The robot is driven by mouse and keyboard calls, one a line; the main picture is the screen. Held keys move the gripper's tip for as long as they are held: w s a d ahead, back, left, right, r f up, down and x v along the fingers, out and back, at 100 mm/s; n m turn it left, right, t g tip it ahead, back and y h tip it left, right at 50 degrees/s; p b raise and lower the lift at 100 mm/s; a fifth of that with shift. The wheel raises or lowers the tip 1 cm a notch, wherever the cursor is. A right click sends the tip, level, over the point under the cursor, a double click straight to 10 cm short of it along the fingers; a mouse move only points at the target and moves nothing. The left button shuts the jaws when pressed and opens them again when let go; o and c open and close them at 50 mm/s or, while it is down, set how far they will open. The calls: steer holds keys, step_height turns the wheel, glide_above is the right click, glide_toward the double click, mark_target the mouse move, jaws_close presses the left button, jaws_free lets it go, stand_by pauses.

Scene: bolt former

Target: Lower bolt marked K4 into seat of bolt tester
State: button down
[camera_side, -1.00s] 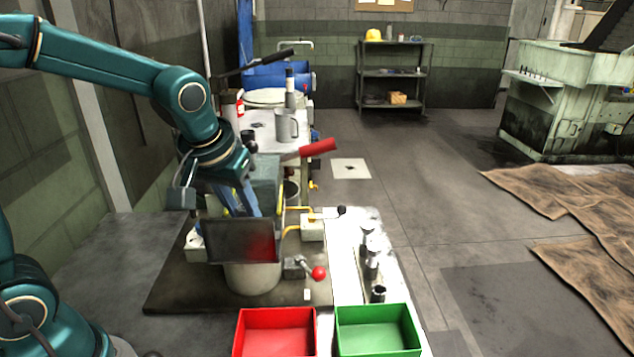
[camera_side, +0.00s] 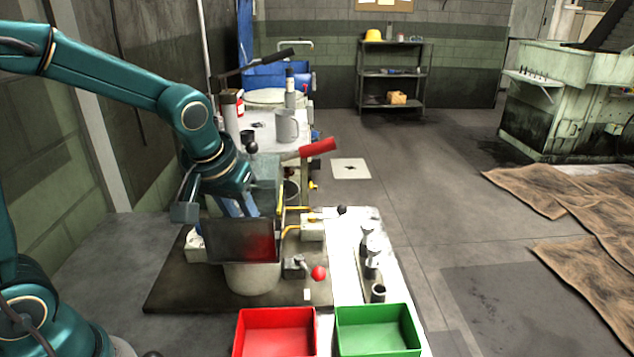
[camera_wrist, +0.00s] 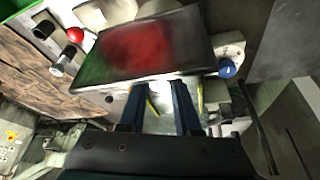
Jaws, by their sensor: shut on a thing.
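My gripper (camera_wrist: 158,100) shows in the wrist view with its two dark fingers reaching under the near edge of a dark panel. It is shut on a pale, bright thing (camera_wrist: 160,88) between the fingertips, likely the bolt; no K4 mark is legible. In the side view my gripper (camera_side: 238,204) points down behind the dark panel (camera_side: 228,241) with a red glow, which hides the fingertips and the held thing. The bolt tester (camera_side: 252,279) has a pale round base below the panel. Its seat is hidden, so I cannot tell whether the bolt touches it.
A red-knobbed lever (camera_side: 318,273) sticks out right of the base. Several metal pieces (camera_side: 372,263) stand on the pale strip at right. A red bin (camera_side: 275,335) and a green bin (camera_side: 378,330) are in front.

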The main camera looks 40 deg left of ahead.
steer(key=c, duration=0.5)
jaws_free()
steer(key=shift+v, duration=2.6)
steer(key=shift+r+m, duration=0.3)
steer(key=shift+m, duration=0.3)
steer(key=s+a+r+m+t+y, duration=0.1)
steer(key=s+r+m+y, duration=0.1)
steer(key=s+r+m, duration=0.3)
steer(key=s+d+f+h, duration=0.2)
steer(key=s+d+f, duration=0.1)
steer(key=s+d+f+n+h, duration=0.1)
steer(key=s+d+f, duration=0.1)
steer(key=s+f, duration=0.1)
steer(key=shift+d+h, duration=0.4)
